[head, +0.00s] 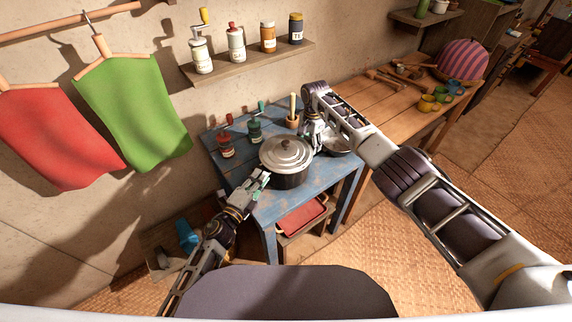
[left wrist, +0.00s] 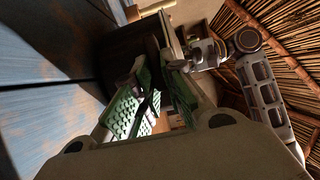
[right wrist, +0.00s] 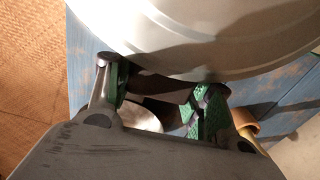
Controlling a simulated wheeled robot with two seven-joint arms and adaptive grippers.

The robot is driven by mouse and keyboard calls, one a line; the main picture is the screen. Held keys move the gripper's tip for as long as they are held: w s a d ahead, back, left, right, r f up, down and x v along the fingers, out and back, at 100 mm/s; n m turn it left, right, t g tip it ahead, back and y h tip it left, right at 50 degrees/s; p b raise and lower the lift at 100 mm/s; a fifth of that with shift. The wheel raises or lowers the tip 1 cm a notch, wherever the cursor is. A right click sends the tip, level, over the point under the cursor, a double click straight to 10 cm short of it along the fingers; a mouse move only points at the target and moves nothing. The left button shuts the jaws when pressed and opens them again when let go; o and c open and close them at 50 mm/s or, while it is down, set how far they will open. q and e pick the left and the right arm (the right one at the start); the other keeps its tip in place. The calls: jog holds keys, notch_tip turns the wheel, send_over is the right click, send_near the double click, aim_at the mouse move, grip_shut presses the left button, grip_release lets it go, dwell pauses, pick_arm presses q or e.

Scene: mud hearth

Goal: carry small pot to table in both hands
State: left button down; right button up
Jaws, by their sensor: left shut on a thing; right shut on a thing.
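The small pot (head: 287,176) is dark-sided with a pale metal lid (head: 285,150) and stands upright at the blue table (head: 265,211); I cannot tell whether its base touches the top. My left gripper (head: 262,179) is at the pot's near left side, shut on what looks like its handle. In the left wrist view the green-padded fingers (left wrist: 150,104) are close together by the dark pot wall (left wrist: 138,55). My right gripper (head: 309,146) is at the pot's right side. In the right wrist view its fingers (right wrist: 160,92) close on a dark handle (right wrist: 162,85) under the lid rim.
Red (head: 226,146) and green (head: 254,131) grinders and a wooden cup with a pestle (head: 292,118) stand behind the pot. A metal bowl (head: 338,147) is at its right. A wooden table (head: 396,104) with several cups lies further right.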

jog(key=shift+r+p, duration=1.8)
jog(key=shift+r, duration=0.3)
